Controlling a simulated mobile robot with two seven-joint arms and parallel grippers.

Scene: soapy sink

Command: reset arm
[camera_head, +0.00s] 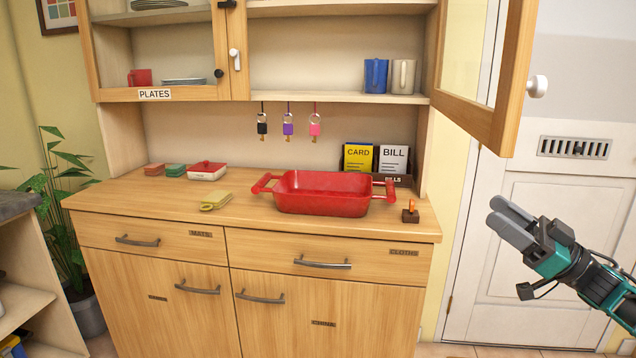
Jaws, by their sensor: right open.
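My right gripper (508,222) is raised at the right of the head view, in front of the white door. Its grey fingers point up and left, and it is open with nothing between them. It is apart from the cabinet and touches nothing. My left gripper is not in view.
The upper right cabinet door (512,80) stands open toward my right arm. Free room lies before the white door (560,260).

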